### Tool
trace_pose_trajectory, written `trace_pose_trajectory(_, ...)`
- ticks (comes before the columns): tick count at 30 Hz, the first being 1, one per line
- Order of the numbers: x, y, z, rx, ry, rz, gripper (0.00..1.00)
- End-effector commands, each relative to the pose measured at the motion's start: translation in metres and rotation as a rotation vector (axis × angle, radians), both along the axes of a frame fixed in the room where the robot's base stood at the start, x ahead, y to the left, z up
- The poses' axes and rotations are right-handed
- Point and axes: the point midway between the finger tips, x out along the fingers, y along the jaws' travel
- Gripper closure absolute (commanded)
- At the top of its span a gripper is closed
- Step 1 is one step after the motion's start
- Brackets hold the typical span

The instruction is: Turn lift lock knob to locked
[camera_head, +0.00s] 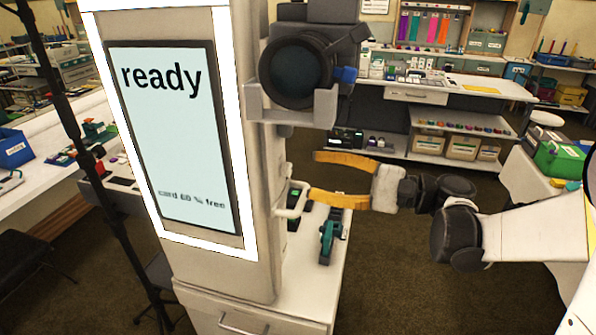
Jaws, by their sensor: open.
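A tall booth column (255,150) stands at left centre, with a lit screen (175,130) reading "ready". A black camera (295,72) sits in a grey bracket (300,105) on its right side, with a small blue part (345,74) at its right. A pale handle-like piece (292,203) sticks out from the column's right side. I cannot tell whether it is the lift lock knob or how it is set. My gripper (313,176) is open with two orange fingers pointing left. The lower fingertip is close beside the pale piece; contact is unclear. Nothing shows between the fingers.
The white cabinet top (305,275) below my gripper holds a teal tool (329,240) and dark items. A dark stand pole (75,130) runs down the left. A bench with bins (460,146) stands behind. The carpet (430,290) at lower right is clear.

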Motion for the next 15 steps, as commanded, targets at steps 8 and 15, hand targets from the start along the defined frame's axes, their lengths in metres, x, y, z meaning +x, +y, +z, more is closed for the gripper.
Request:
trace_pose_trajectory(8, -0.018, -0.053, -0.002, 0.0, 0.0, -0.004, 0.52)
trace_pose_trajectory(15, -0.024, -0.066, -0.002, 0.0, 0.0, 0.0, 0.52)
